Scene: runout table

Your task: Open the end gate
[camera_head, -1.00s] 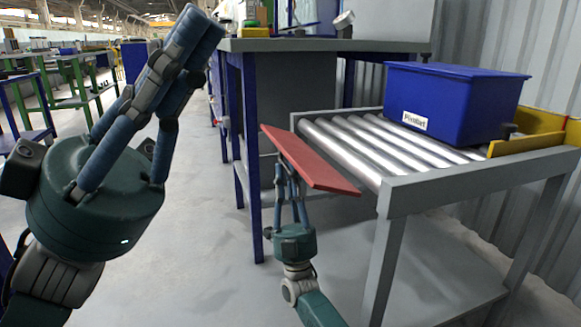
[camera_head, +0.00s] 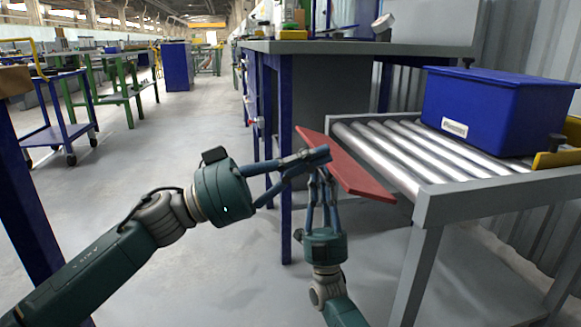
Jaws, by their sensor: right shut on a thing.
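The end gate, a flat red panel (camera_head: 362,178), slopes out from the left end of the roller table (camera_head: 455,200). My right gripper (camera_head: 322,178) comes up from below and is shut on the gate near its left part. My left gripper (camera_head: 318,158) points right, its fingertips at the gate's near left side, just above the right fingers. They overlap the gate in the picture; I cannot tell whether they touch it or whether the fingers are parted. The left fingers hide part of the gate and the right fingertips.
A blue bin (camera_head: 497,110) with a white label stands on the rollers, with a yellow guard (camera_head: 560,159) beside it. A grey workbench (camera_head: 350,47) with blue legs stands behind the gate.

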